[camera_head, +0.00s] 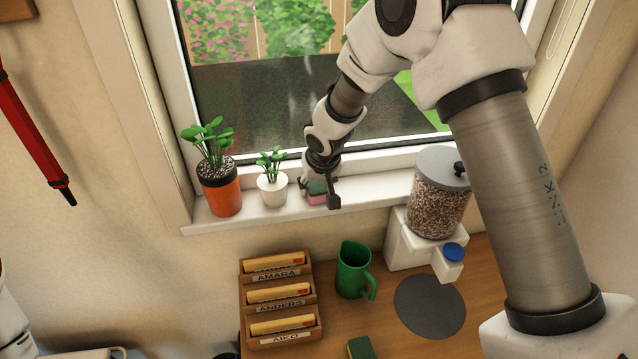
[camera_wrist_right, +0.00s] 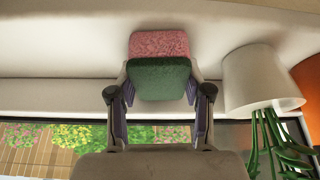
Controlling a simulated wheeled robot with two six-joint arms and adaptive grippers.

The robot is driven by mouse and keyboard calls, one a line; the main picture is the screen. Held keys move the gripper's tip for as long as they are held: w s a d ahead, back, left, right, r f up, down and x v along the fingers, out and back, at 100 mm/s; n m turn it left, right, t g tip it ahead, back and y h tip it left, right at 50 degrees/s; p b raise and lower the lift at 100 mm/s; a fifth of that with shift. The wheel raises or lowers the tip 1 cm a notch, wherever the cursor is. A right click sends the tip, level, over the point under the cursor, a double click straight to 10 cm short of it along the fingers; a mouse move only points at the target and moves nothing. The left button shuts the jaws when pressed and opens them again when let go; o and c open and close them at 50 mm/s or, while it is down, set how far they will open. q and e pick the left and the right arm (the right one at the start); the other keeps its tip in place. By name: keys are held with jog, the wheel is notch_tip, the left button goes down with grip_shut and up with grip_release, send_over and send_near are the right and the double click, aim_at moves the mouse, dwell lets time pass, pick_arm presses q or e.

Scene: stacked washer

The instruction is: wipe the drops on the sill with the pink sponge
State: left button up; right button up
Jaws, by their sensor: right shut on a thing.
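The pink sponge (camera_head: 317,199) has a green layer on top and its pink side down. It is on or just above the white sill (camera_head: 374,191), right of the small potted plant; I cannot tell if it touches. My right gripper (camera_head: 319,188) is shut on it. In the right wrist view, the pink and green sponge (camera_wrist_right: 160,44) sits between both fingers of the gripper (camera_wrist_right: 158,84). I cannot make out any drops on the sill; the gripper and arm hide part of it. My left gripper is not in view.
An orange pot (camera_head: 222,194) and a small white pot (camera_head: 272,189) stand on the sill, left of the sponge. A jar dispenser (camera_head: 437,205) stands at right. Below are a letter rack (camera_head: 277,300), green pitcher (camera_head: 353,272), dark round mat (camera_head: 430,305) and green block (camera_head: 360,348).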

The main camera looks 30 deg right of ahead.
aim_at(317, 183)
jog(key=r+p, duration=0.1)
jog(key=a+r, duration=0.1)
jog(key=shift+w+r+p, duration=0.2)
jog(key=shift+r+p, duration=0.15)
jog(key=shift+r, duration=0.05)
jog(key=shift+s+d+r+p, duration=0.15)
jog(key=shift+d+r+p, duration=0.1)
jog(key=shift+r+p, duration=0.25)
jog(key=shift+s+d+r+p, duration=0.1)
jog(key=shift+d+r+p, duration=0.15)
jog(key=shift+r+p, duration=0.25)
jog(key=r, duration=0.1)
jog(key=r+p, duration=0.2)
jog(key=shift+w+a, duration=0.15)
jog(key=shift+a, duration=0.1)
jog(key=shift+d+r, duration=0.15)
